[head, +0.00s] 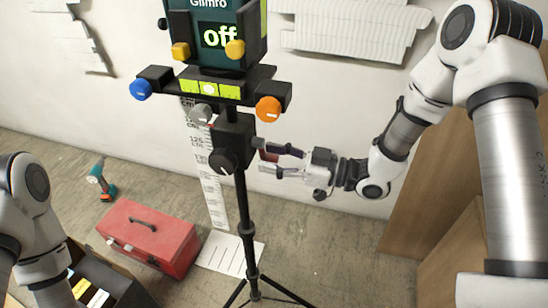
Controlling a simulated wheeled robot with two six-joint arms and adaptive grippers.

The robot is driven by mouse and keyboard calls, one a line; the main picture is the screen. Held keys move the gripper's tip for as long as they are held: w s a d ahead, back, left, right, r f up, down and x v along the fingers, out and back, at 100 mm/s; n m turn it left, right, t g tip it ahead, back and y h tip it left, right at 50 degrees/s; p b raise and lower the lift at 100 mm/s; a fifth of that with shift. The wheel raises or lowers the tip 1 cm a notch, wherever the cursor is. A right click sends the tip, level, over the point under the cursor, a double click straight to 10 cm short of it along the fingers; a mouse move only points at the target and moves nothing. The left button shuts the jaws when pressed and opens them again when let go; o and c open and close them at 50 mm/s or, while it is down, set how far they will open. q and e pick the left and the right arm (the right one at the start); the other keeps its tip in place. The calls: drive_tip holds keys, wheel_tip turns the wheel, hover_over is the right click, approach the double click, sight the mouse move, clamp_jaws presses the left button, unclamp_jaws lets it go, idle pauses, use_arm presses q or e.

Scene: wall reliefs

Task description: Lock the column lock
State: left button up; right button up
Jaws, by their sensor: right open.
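A black tripod column (240,200) stands upright in the middle of the head view, with a black clamp block (234,130) on it. A round black knob (224,161) faces me on the block. A small dark reddish-brown lever (267,153) sticks out at the block's right side; I cannot tell for sure which of these is the column lock. My right gripper (278,160) is open, just right of the block, its fingers pointing left, one above and one below the lever. I cannot tell whether they touch it. My left gripper is out of view.
Above sits a device with an "off" screen (221,36), yellow knobs, a blue knob (141,90), an orange knob (268,109) and a grey knob (201,113). Wooden panels (430,200) stand right.

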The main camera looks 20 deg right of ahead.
clamp_jaws()
drive_tip(key=m, duration=0.1)
drive_tip(key=s+m+p, duration=0.1)
drive_tip(key=shift+a+m, duration=0.3)
drive_tip(key=shift+m, duration=0.1)
drive_tip(key=shift+s+a+f+m, duration=0.1)
drive_tip(key=shift+s+f+m, duration=0.1)
drive_tip(key=shift+m, duration=0.2)
unclamp_jaws()
drive_tip(key=shift+r, duration=0.1)
